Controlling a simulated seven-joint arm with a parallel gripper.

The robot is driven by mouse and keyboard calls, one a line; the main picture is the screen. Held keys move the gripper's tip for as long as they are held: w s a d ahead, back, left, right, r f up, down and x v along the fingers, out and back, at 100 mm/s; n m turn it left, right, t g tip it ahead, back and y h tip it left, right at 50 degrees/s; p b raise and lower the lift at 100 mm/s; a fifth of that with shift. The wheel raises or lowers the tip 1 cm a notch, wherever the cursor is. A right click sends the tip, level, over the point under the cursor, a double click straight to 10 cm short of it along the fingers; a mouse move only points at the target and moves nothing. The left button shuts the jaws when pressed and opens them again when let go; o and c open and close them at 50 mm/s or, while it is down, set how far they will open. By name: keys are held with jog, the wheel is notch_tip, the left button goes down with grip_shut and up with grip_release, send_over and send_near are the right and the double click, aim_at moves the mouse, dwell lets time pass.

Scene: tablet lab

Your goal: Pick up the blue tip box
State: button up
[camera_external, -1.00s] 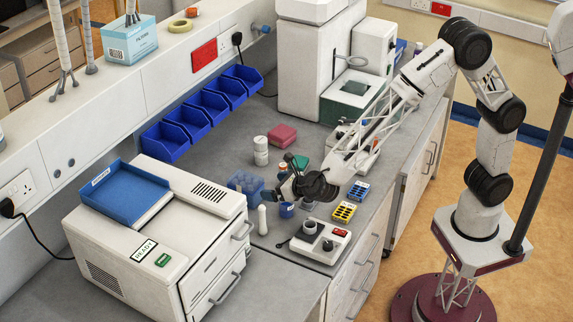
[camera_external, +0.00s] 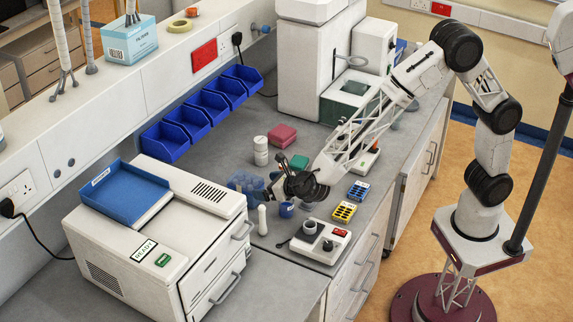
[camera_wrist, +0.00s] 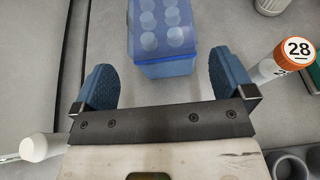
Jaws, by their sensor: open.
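The blue tip box (camera_external: 240,181) is translucent and sits on the grey bench, right of the white READY machine. In the wrist view, the tip box (camera_wrist: 163,68) shows at top centre with rows of round wells. Its far end is cut off by the frame edge. My gripper (camera_external: 269,190) is just right of the box and partly hides it in the external view. In the wrist view, my gripper (camera_wrist: 161,64) is open, its two blue fingers on either side of the box's near end with a gap at each side. Nothing is held.
An orange-capped tube marked 28 (camera_wrist: 275,65) stands close to the right finger. A white bottle (camera_wrist: 38,147) is at lower left. The white READY machine (camera_external: 185,225) stands left of the box. A red box (camera_external: 282,135) and a white jar (camera_external: 261,151) stand behind.

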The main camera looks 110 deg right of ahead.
aim_at(259, 185)
jog(key=shift+x, duration=2.15)
jog(key=shift+s, duration=0.1)
jog(key=c, duration=0.8)
jog(key=shift+c, duration=0.2)
jog(key=shift+r, duration=5)
